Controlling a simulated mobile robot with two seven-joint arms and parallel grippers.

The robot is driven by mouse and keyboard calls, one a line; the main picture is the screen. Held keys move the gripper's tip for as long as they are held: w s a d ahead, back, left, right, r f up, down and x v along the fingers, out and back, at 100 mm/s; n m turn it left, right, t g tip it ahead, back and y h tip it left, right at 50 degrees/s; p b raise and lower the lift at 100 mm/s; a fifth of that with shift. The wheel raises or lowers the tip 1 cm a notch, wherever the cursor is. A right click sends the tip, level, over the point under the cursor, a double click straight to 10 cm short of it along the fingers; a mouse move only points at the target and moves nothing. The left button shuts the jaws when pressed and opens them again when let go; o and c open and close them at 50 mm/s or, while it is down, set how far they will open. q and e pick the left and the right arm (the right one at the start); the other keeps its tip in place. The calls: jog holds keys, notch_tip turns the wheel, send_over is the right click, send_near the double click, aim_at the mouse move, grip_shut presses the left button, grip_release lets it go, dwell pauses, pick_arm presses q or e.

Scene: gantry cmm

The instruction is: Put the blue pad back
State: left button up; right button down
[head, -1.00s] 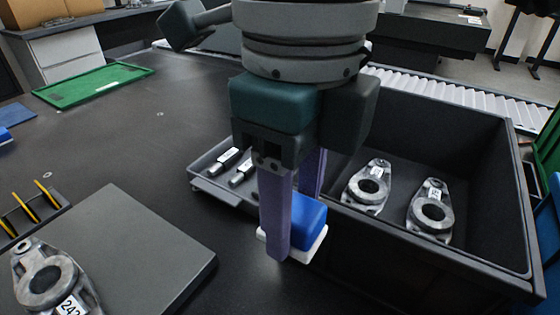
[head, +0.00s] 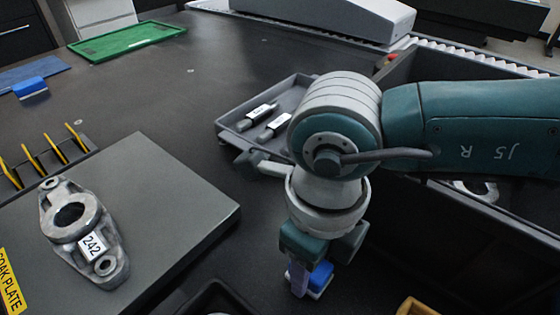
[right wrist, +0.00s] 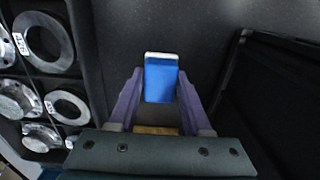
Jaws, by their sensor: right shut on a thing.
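The blue pad (head: 321,274), a blue block with a white base, is between the fingers of my right gripper (head: 309,284) in the head view. The gripper points down over the dark table, and its purple fingers are shut on the pad. In the right wrist view the pad (right wrist: 160,80) sits between the two fingertips (right wrist: 160,92), its white edge at the far end. I cannot tell how high it is above the table. Another blue block (head: 30,87) lies at the far left by a blue mat (head: 40,72). My left gripper is not in view.
A grey plate (head: 180,205) carries a metal part labelled 242 (head: 78,222). A rack (head: 40,165) with yellow dividers stands at left. A grey tray (head: 235,125) with small labelled items lies behind my arm. A dark crate (head: 450,240) with metal parts is at right.

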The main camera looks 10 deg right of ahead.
jog(key=shift+f, duration=0.1)
jog(key=shift+f, duration=0.15)
jog(key=shift+c, duration=1.7)
grip_release()
jog(key=shift+r, duration=0.4)
notch_tip(320, 180, up, 12)
jog(key=p, duration=0.2)
jog(key=shift+f+p, duration=0.2)
jog(key=shift+p, duration=0.2)
